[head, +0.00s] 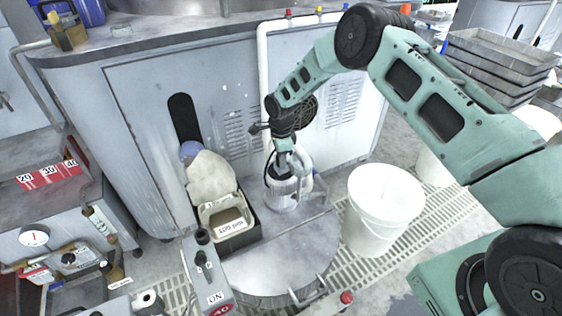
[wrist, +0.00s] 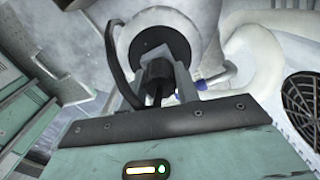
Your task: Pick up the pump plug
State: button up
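The pump plug (wrist: 157,72) looks like a short black cylinder with a black cable beside it. In the wrist view it stands in front of the dark round top of the pump (wrist: 160,38). My gripper (wrist: 162,82) has one grey finger on each side of the plug. I cannot tell whether the fingers press on it or leave a slight gap. In the head view my gripper (head: 284,160) points down at the top of the silver pump canister (head: 283,193). The plug itself is hidden there by my gripper.
A white bucket (head: 383,212) stands right of the pump. A tub with a label (head: 228,222) and a lumpy cream sack (head: 209,174) stand at left. A round metal lid (head: 278,262) lies in front. White pipes (head: 263,85) and a grey cabinet (head: 140,110) stand behind.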

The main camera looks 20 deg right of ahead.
jog(key=shift+c, duration=0.7)
jog(key=shift+r, duration=0.1)
